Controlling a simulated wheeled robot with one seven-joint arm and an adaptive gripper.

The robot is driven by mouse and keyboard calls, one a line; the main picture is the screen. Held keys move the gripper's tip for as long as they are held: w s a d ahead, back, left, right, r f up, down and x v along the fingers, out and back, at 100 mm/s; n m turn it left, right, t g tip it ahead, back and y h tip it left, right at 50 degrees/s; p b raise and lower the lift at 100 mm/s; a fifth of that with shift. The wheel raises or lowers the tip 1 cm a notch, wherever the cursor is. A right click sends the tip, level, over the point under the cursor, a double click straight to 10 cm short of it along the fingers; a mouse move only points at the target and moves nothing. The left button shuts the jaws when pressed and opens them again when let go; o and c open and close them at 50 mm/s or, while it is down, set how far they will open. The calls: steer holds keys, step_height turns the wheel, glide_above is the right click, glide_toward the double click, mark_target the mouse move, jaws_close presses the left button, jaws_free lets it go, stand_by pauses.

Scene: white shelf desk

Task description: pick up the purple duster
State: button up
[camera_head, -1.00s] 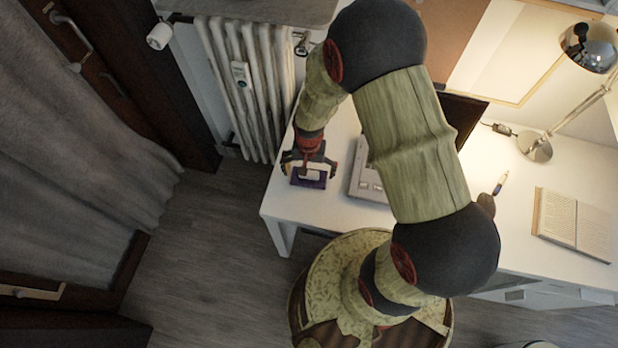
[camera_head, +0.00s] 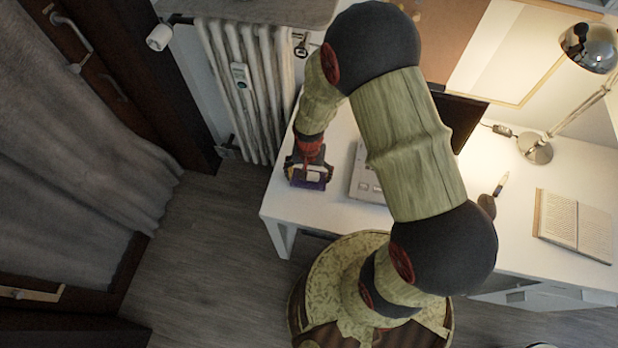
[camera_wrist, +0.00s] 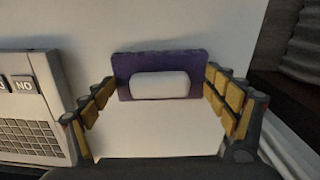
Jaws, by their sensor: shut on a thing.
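The purple duster (camera_wrist: 160,66) is a flat purple block with a white raised part on its face. In the wrist view it sits between my gripper's yellow-padded fingers (camera_wrist: 159,98), which close on its two ends. In the head view the duster (camera_head: 308,184) is at the left end of the white desk, partly covered by my gripper (camera_head: 308,172). I cannot tell whether it still touches the desk top.
A light grey device with keys (camera_head: 364,182) stands just right of the duster; it also shows in the wrist view (camera_wrist: 35,110). A radiator (camera_head: 248,85) is beyond the desk's left end. An open book (camera_head: 575,222) and a lamp (camera_head: 537,148) are far right.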

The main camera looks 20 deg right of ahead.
steer(key=shift+s+f, duration=0.15)
steer(key=shift+f, duration=0.05)
steer(key=shift+c, duration=0.3)
steer(key=shift+r, duration=0.4)
steer(key=c, duration=0.4)
step_height(320, 180, up, 2)
steer(key=shift+r+p, duration=0.15)
steer(key=shift+p, duration=0.5)
steer(key=c, duration=0.7)
steer(key=s+r, duration=0.1)
steer(key=s+r+p, duration=0.1)
steer(key=r, duration=0.1)
steer(key=s+r, duration=0.1)
steer(key=r, duration=0.1)
steer(key=shift+s+a+r+p, duration=0.2)
steer(key=shift+s+a+p, duration=0.15)
steer(key=shift+a+p, duration=0.05)
steer(key=c, duration=0.3)
steer(key=s+r, duration=0.1)
steer(key=s, duration=0.2)
steer(key=s+a+r+p, duration=0.1)
steer(key=s+r, duration=0.1)
steer(key=s, duration=0.1)
steer(key=s+r+p, duration=0.1)
steer(key=s, duration=0.2)
steer(key=shift+a+r, duration=0.2)
steer(key=shift+a, duration=0.1)
steer(key=shift+c, duration=0.6)
steer(key=shift+s+r, duration=0.15)
steer(key=shift+s, duration=0.25)
